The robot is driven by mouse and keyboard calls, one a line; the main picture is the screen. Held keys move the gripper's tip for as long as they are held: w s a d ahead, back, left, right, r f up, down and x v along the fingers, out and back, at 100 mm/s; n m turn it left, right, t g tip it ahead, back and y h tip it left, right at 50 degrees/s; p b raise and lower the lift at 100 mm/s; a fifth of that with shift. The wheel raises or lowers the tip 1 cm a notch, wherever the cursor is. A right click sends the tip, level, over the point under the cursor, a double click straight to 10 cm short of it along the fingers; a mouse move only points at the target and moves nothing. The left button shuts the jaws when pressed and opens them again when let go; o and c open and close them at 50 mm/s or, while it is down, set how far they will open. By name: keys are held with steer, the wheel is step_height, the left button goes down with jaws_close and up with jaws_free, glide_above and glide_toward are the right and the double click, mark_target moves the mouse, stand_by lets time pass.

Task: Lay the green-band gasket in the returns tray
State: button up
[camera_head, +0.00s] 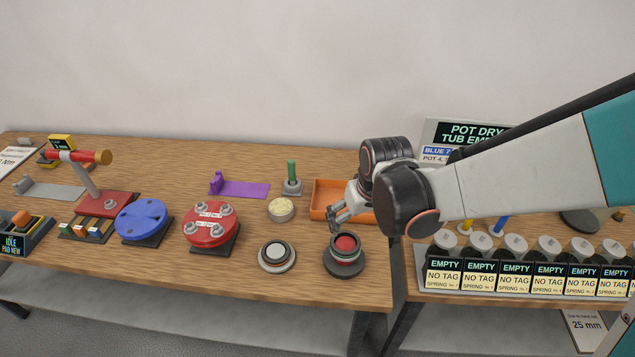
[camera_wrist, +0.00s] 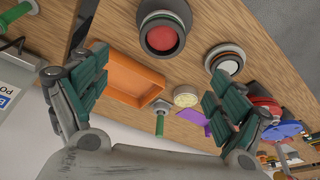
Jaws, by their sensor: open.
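An orange tray (camera_head: 318,205), likely the returns tray, lies near the bench's right end; it looks empty in the wrist view (camera_wrist: 128,76). A round dark stand with a red-topped piece (camera_head: 346,242) is in front of it. In the wrist view this red-topped piece (camera_wrist: 162,38) has a dark green band at its rim, maybe the gasket. A second round stand with a pale top (camera_head: 276,252) is to its left; it shows in the wrist view (camera_wrist: 226,62). My gripper (camera_head: 335,219) is open and empty, just above and behind the red-topped piece, before the tray.
A cream-filled round tub (camera_head: 281,209), a green peg (camera_head: 292,173) and a purple bracket (camera_head: 240,188) stand left of the tray. Red (camera_head: 210,228) and blue (camera_head: 142,219) flanges are further left. A row of EMPTY-labelled pots (camera_head: 480,262) is right, past a bench gap.

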steer(key=b, duration=0.9)
glide_toward(345, 243)
steer(key=x, duration=0.7)
steer(key=shift+f, duration=0.35)
steer(key=shift+r, duration=0.1)
steer(key=c, duration=1.2)
steer(key=shift+r, duration=0.1)
